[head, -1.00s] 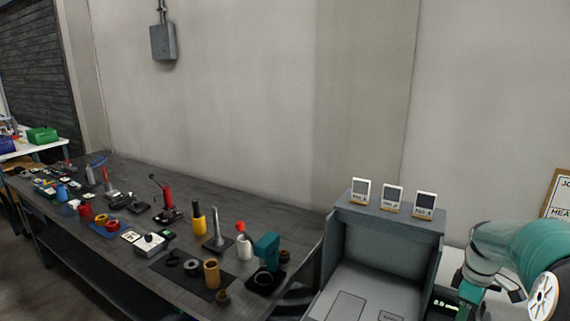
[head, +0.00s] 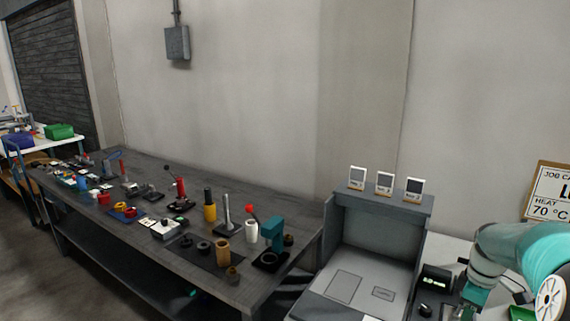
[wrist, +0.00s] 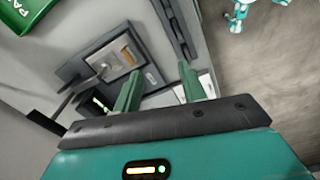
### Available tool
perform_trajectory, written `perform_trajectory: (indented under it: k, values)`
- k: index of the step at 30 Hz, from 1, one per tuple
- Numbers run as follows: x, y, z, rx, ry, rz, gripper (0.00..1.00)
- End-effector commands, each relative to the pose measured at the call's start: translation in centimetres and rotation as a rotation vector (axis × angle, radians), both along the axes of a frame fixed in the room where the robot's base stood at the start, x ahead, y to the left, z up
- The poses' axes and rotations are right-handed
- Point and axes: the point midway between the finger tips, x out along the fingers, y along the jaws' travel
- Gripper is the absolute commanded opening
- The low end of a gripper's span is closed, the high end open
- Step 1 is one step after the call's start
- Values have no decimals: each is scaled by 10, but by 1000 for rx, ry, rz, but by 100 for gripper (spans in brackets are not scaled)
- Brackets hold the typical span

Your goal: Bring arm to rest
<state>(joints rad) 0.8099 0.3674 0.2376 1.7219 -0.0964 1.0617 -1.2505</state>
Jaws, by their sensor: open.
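My gripper (wrist: 158,92) shows in the wrist view with its two green fingers apart and nothing between them. It hangs over a grey and white surface carrying a dark device with a tan square (wrist: 124,57). My teal arm (head: 525,250) is at the right edge of the head view, bent downward; the fingertips cannot be made out there.
A long dark workbench (head: 150,180) with several tools and rolls runs along the wall at left. A grey open-fronted station (head: 375,250) with several small cards (head: 385,183) on top stands left of my arm. A job card (head: 550,193) is at right. Bare floor (head: 120,290) lies in front of the bench.

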Motion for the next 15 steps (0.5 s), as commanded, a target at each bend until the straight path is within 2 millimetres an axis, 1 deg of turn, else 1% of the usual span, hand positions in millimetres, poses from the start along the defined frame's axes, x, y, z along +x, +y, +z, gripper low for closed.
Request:
perform_trajectory:
  k: [6,11,14,15]
  values:
    - [2,33,24,-34,-24,-45,41]
    - [0,61,42,-58,-50,-92,41]
    - [-4,83,56,-74,-75,-127,41]
    - [-7,93,61,-80,-86,-144,41]
